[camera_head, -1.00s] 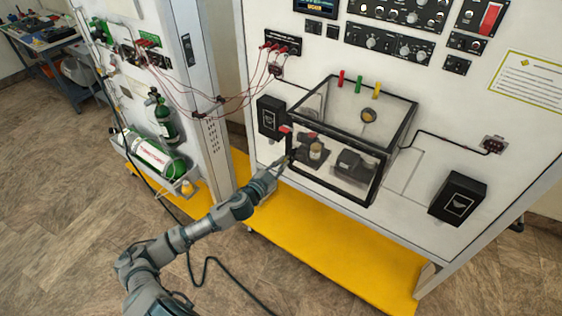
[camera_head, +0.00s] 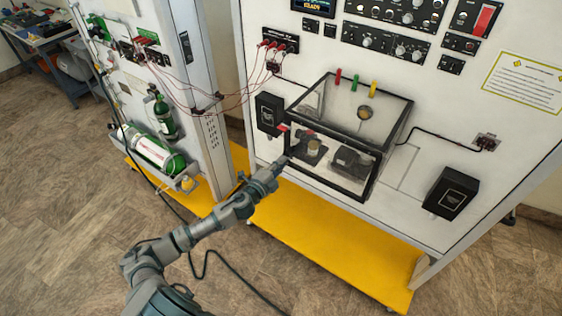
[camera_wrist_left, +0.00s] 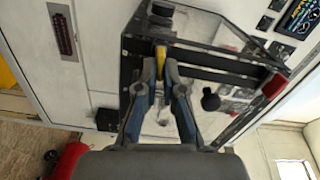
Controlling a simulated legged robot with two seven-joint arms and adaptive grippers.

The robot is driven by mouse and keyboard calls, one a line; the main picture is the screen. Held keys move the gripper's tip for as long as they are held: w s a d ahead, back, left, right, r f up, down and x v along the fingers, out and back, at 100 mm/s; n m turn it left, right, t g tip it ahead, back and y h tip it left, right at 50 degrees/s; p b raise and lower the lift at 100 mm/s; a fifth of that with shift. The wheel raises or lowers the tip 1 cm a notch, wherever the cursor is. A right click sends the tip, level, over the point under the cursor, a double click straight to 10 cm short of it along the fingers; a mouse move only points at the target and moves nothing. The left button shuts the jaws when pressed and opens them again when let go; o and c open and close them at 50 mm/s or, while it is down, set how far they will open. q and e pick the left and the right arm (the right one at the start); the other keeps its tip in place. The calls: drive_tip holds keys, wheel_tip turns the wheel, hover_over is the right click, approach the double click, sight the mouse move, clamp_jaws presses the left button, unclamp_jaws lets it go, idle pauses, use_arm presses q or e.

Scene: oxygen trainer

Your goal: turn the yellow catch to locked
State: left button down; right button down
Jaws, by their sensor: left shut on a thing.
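The yellow catch (camera_wrist_left: 160,61) shows in the left wrist view as a narrow yellow piece at the dark frame of the clear box. My left gripper (camera_wrist_left: 161,72) is shut on it, with one blue-grey finger on each side. In the head view my left gripper (camera_head: 284,162) reaches the lower left front corner of the clear box (camera_head: 371,187). The catch is hidden behind the gripper there, and its exact angle is hard to tell. My right gripper is not in view.
A red piece (camera_head: 283,128) sits at the box's left edge, above my gripper. Red, green and yellow tabs (camera_head: 356,83) stand on the box top. Black boxes flank it on the white panel. The yellow base (camera_head: 325,243) below is clear.

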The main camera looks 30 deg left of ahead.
use_arm(q)
drive_tip(key=shift+s+f+m, duration=0.1)
drive_tip(key=shift+f+m, duration=0.45)
drive_tip(key=shift+m, duration=0.35)
drive_tip(key=shift+d, duration=0.1)
drive_tip(key=c, duration=1.4)
unclamp_jaws()
drive_tip(key=shift+o, duration=0.5)
drive_tip(key=shift+r, duration=0.2)
drive_tip(key=shift+a, duration=0.2)
drive_tip(key=s+a, duration=0.1)
drive_tip(key=s, duration=1.1)
drive_tip(key=shift+f, duration=0.1)
